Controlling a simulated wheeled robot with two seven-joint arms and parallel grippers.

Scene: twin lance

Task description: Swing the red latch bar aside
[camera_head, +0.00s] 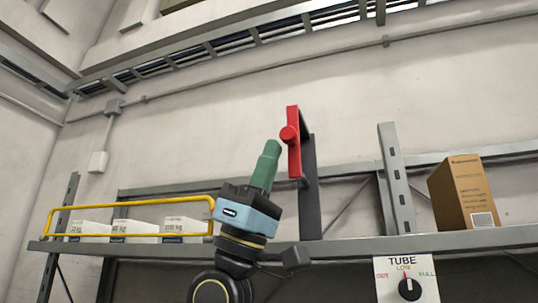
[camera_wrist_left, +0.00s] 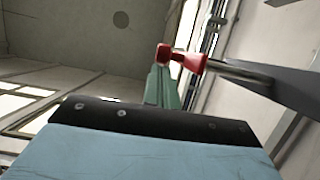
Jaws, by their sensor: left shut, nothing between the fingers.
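The red latch bar (camera_head: 294,160) stands upright in the head view, with a round red knob (camera_head: 289,134) on its face. It is mounted on a dark upright post (camera_head: 310,200). My left gripper (camera_head: 272,147) has its green fingers shut and empty, pointing up just left of the bar near the knob. In the left wrist view the red latch bar (camera_wrist_left: 190,62) shows end-on, just beyond the green fingertips (camera_wrist_left: 160,72). A grey rod (camera_wrist_left: 238,74) joins it to the post (camera_wrist_left: 292,88). I cannot tell whether the fingertips touch the bar. My right gripper is not in view.
A grey shelf (camera_head: 350,247) runs behind and below. It holds white boxes (camera_head: 135,229) behind a yellow rail (camera_head: 130,202) at left and a brown carton (camera_head: 462,195) at right. A dial sign marked TUBE (camera_head: 393,286) hangs below.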

